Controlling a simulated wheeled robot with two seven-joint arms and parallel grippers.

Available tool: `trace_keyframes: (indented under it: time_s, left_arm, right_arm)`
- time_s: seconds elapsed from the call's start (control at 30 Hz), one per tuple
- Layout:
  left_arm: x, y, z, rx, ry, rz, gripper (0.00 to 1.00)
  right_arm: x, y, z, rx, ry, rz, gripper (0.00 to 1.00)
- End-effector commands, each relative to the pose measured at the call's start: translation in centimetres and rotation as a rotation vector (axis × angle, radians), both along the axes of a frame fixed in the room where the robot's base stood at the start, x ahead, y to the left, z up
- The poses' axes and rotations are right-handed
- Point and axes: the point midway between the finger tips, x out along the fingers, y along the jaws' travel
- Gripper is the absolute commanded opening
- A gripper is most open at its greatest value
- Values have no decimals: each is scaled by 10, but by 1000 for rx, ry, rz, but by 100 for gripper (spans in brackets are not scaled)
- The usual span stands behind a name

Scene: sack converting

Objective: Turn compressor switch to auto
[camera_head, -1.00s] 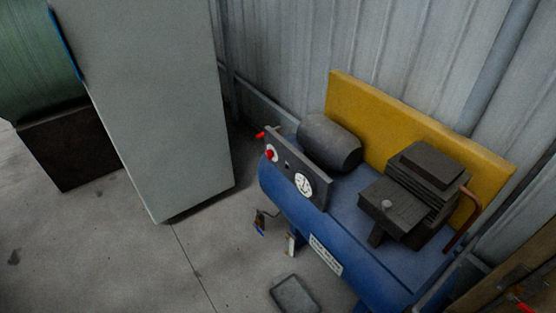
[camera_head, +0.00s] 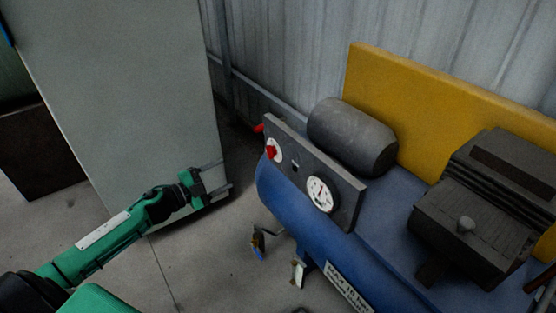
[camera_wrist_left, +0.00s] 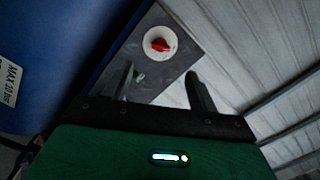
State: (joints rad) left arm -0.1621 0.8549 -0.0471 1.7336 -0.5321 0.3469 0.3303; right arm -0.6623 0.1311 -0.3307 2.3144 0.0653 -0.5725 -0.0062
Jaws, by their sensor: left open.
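The compressor (camera_head: 325,245) is a blue tank with a dark control panel (camera_head: 340,195) on its near left end. A red rotary switch (camera_head: 271,152) on a white round plate sits at the panel's left. In the left wrist view the red switch (camera_wrist_left: 160,45) shows ahead of and above the fingers. My left gripper (camera_head: 225,177) is open and empty, left of the panel and apart from it, in front of the grey cabinet. In the left wrist view its two fingers (camera_wrist_left: 162,88) stand apart, with the grey panel beyond. My right gripper is not in view.
A pressure gauge (camera_head: 320,194) is right of the switch. A red lever (camera_head: 259,128) sticks out behind the panel. The tall grey cabinet (camera_head: 125,90) stands left of the compressor. A yellow guard (camera_head: 405,95) and metal wall stand behind. Bare floor lies below the gripper.

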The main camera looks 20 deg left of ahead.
Motion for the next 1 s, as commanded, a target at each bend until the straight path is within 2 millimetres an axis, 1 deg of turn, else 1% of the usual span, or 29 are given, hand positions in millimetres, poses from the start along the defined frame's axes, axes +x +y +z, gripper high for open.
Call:
trace_keyframes:
  time_s: [0.13, 0.27, 0.37, 1.0]
  left_arm:
    - [-1, -9, 9, 21, -28, -40, 60]
    - [4, -12, 11, 22, -30, -42, 60]
    - [13, -17, 11, 21, -30, -41, 60]
    - [85, -59, 11, 19, -31, -39, 60]
  right_arm:
    - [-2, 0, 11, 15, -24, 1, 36]
    - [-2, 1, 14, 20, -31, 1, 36]
    - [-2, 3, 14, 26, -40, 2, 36]
    - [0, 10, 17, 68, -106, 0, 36]
